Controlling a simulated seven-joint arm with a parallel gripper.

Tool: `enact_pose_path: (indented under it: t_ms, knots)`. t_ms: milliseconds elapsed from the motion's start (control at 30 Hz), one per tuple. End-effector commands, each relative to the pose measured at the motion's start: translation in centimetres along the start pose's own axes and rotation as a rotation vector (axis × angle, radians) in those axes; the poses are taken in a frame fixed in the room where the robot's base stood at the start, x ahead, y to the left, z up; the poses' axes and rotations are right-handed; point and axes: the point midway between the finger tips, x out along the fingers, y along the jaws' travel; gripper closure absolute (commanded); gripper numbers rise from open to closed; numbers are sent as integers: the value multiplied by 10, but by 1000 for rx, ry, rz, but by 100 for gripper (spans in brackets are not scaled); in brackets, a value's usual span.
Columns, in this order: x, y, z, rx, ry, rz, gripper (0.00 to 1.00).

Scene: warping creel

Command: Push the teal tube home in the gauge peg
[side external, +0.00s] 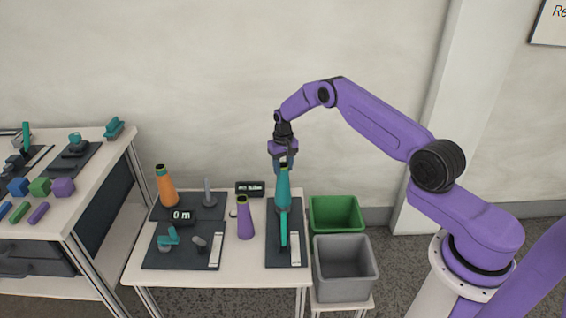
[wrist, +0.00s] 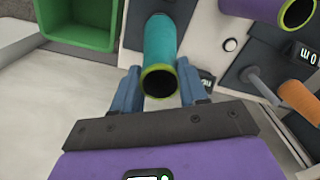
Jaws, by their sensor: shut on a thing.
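The teal tube (side external: 283,188) is a tapered cone with a lime rim, upright above the dark mat on the right of the table. My gripper (side external: 284,164) is shut on its upper end. In the wrist view the tube (wrist: 160,47) stands between my two fingers (wrist: 160,90), its open lime-rimmed end facing the camera. Its lower end overlaps a slim teal part (side external: 283,232) on the mat; whether it sits on a peg there is hidden. A bare grey peg (side external: 208,190) stands on the back left mat; it also shows in the wrist view (wrist: 264,85).
A purple tube (side external: 245,218) stands left of the teal tube, and an orange tube (side external: 166,187) stands at the back left. A "0 m" display (side external: 181,216) and another small display (side external: 249,188) sit between. Green (side external: 335,213) and grey (side external: 344,266) bins stand right of the table.

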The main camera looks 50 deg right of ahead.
Motion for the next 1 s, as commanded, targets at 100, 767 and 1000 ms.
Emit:
enact_pose_path:
  t_ms: [100, 767, 1000]
  knots:
    - [7, 0, 0, 0, -1, 0, 82]
    - [18, 0, 0, 0, -1, 0, 82]
    - [30, 0, 0, 0, 0, 0, 82]
